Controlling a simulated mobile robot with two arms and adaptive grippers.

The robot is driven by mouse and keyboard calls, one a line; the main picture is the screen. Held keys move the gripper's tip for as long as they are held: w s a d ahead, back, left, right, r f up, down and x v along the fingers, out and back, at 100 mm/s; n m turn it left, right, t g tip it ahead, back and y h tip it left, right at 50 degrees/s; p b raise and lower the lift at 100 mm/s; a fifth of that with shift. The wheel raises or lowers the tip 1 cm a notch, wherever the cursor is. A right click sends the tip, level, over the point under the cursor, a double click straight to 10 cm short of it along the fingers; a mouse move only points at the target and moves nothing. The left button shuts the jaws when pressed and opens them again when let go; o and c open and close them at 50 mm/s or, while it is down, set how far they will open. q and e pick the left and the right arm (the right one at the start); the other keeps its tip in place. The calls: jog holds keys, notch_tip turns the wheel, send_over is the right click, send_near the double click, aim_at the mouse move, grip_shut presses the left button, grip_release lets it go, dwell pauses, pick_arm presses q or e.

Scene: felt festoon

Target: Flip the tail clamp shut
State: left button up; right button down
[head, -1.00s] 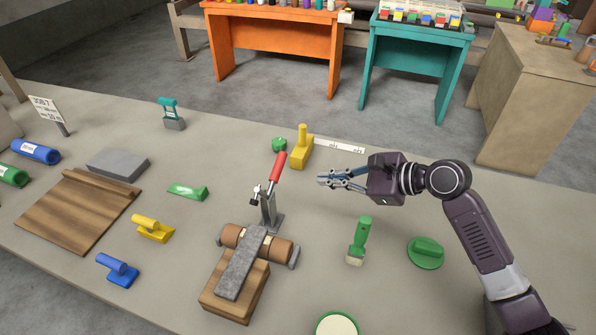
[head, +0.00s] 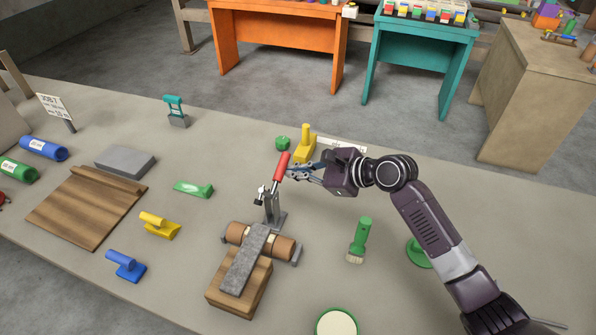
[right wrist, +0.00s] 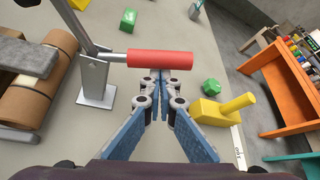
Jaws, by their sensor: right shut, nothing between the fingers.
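The tail clamp (head: 271,205) stands on the bench behind a wooden roller, with its red handle (head: 282,166) pointing up. The red handle lies across the top of the right wrist view (right wrist: 160,60). My right gripper (head: 290,173) is shut and empty, its fingertips right at the handle; in the right wrist view the closed tips (right wrist: 160,74) meet the handle's lower side, and I cannot tell if they touch. A grey felt strip (head: 246,260) lies over the roller (head: 280,246) and a wooden block (head: 240,291). My left gripper is out of view.
A yellow tool (head: 305,147) and a green piece (head: 282,143) stand just behind the handle. Yellow (head: 160,226) and blue (head: 126,267) tools lie left. The bench between brush and clamp is clear.

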dwell(0.3)
jog(key=shift+r+p, duration=0.3)
jog(key=shift+p, duration=0.2)
jog(key=shift+r+n, duration=0.1)
jog(key=shift+n, duration=0.2)
jog(key=p, duration=0.1)
jog(key=r+n+t+p, duration=0.1)
jog(key=s+r+t+p, duration=0.1)
jog(key=p, duration=0.1)
jog(key=shift+a, duration=0.25)
jog(key=shift+s+a+r+n+t+b, duration=0.25)
jog(key=shift+s+r+n+t, duration=0.4)
jog(key=shift+n, duration=0.5)
jog(key=shift+s+a+r+n+t+b, duration=0.2)
jog(key=shift+s+a+r+n+t, duration=0.2)
jog(key=shift+s+n+t, duration=0.6)
jog(key=shift+s+a+r+n+t+b, duration=0.25)
jog(key=shift+s+r+n+t, duration=0.35)
jog(key=shift+n, duration=0.65)
